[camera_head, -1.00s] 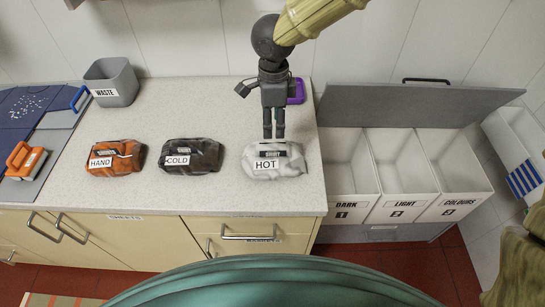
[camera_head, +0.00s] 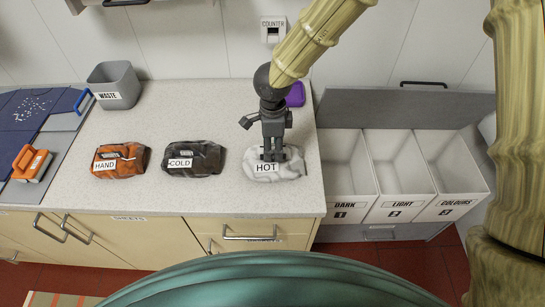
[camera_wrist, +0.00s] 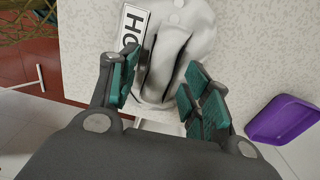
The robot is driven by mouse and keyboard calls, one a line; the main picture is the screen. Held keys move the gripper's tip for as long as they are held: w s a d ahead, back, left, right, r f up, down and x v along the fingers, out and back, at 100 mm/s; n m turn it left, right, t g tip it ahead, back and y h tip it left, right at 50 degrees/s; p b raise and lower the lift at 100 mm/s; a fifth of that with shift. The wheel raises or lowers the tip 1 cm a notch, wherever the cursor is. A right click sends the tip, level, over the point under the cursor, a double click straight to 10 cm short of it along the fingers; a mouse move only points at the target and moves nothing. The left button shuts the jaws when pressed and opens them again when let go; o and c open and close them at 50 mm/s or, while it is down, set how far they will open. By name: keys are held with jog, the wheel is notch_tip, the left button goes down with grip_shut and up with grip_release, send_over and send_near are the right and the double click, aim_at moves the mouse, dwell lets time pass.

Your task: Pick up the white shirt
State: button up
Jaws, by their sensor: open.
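The white shirt (camera_head: 284,168) is a folded, marbled white-grey bundle with a "HOT" label, lying on the counter at the right of a row of shirts. My gripper (camera_head: 272,156) is over it in the head view and hides its upper middle. In the wrist view the white shirt (camera_wrist: 172,50) lies between and beyond the two green-padded fingers of my gripper (camera_wrist: 160,92). The fingers are spread apart. Whether they touch the cloth is hard to tell.
On the counter (camera_head: 200,105) an orange shirt (camera_head: 120,160) and a dark shirt (camera_head: 193,159) lie to the left. A grey waste bin (camera_head: 113,86) stands at the back. A purple item (camera_head: 295,94) lies behind my gripper. Sorting bins (camera_head: 405,180) stand at the right.

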jog(key=shift+f, duration=0.9)
grip_shut()
jog(key=shift+r, duration=0.1)
